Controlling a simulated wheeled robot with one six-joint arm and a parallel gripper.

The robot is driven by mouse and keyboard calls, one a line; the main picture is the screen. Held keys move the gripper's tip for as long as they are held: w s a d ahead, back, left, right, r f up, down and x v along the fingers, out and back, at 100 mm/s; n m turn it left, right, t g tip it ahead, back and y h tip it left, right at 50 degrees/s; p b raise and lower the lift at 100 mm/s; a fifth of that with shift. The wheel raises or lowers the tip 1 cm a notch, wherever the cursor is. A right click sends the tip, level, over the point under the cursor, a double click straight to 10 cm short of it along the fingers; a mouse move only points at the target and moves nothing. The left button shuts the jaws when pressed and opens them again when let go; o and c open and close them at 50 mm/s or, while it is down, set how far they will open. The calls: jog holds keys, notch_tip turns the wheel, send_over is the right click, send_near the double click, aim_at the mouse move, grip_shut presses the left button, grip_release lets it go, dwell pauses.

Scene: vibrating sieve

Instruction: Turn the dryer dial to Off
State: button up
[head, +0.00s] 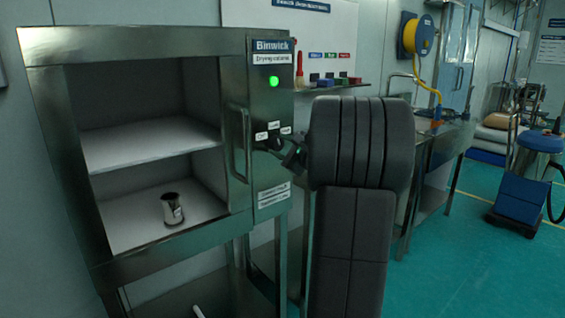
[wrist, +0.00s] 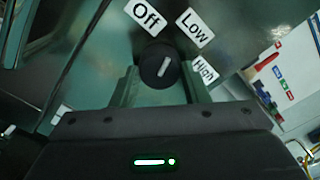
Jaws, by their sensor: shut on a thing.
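The dryer dial (wrist: 155,75), a round black knob with a white mark, sits between my two fingertips in the wrist view. Its mark slants up and right, seemingly between the Off label (wrist: 147,14) and the Low label (wrist: 195,26). The High label (wrist: 204,70) is to its right. My gripper (wrist: 160,70) is shut on the dial, one finger on each side. In the head view my gripper (head: 284,150) reaches the control panel of the drying cabinet (head: 272,110), just under the labels; the dial is mostly hidden there.
A green lamp (head: 273,81) glows on the panel above. The open cabinet holds a metal cup (head: 172,208) on its lower shelf (head: 130,220). A vertical handle (head: 238,145) stands left of the panel.

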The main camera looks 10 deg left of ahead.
jog(key=n+b, duration=0.1)
jog(key=b, duration=0.1)
jog(key=n+b, duration=0.4)
jog(key=shift+f+b, duration=0.25)
jog(key=shift+b, duration=0.15)
jog(key=n+b, duration=0.3)
jog(key=shift+r, duration=0.25)
jog(key=shift+n, duration=0.3)
jog(key=o, duration=1)
jog(key=shift+c, duration=0.2)
jog(key=shift+r, duration=0.1)
jog(key=shift+d, duration=0.1)
jog(key=v, duration=1.3)
jog(key=shift+s+d+p, duration=0.25)
jog(key=shift+p, duration=0.1)
jog(key=x, duration=1.3)
jog(key=shift+w+a+b, duration=0.3)
jog(key=shift+b, duration=0.05)
